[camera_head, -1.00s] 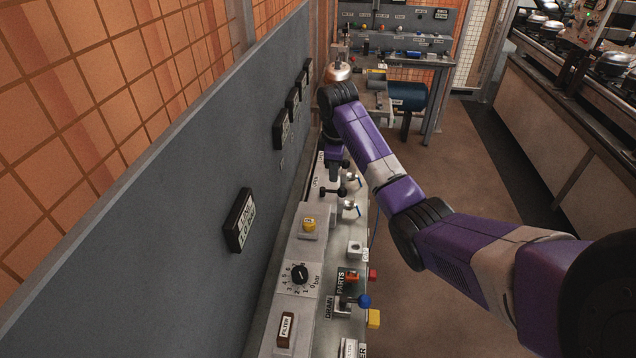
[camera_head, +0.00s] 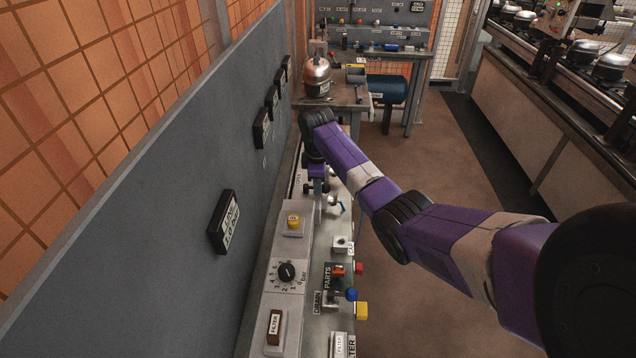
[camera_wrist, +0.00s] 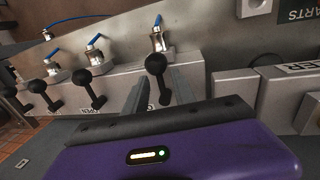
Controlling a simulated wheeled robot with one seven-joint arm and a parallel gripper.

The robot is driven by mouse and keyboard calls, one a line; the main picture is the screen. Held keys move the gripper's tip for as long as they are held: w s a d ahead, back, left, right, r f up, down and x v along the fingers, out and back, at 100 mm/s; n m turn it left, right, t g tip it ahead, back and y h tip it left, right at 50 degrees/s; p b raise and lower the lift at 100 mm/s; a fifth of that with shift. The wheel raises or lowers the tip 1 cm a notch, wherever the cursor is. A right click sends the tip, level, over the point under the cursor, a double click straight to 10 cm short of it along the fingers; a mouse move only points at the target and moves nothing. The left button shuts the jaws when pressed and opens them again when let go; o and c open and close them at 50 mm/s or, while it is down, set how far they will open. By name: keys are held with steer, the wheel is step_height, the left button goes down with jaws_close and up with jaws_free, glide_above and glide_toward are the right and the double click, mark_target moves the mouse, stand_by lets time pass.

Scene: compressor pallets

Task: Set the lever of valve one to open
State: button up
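Several black ball-knob levers stand in a row in the wrist view. The nearest lever (camera_wrist: 155,65) has its knob at the fingertips and its stem running down between my gripper's (camera_wrist: 160,84) two grey fingers. The fingers are apart, with the lever between them; I cannot tell whether either touches it. The other levers (camera_wrist: 83,77) are to the left, beside labels reading OPEN (camera_wrist: 88,110). No valve number is readable. In the head view my gripper (camera_head: 318,178) points down over the levers, hiding most of them.
Small taps with blue handles (camera_wrist: 95,50) stand behind the levers. In the head view, a yellow button (camera_head: 293,221), a dial (camera_head: 287,272) and a blue-knobbed drain lever (camera_head: 351,294) are nearer.

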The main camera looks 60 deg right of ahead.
jaws_close()
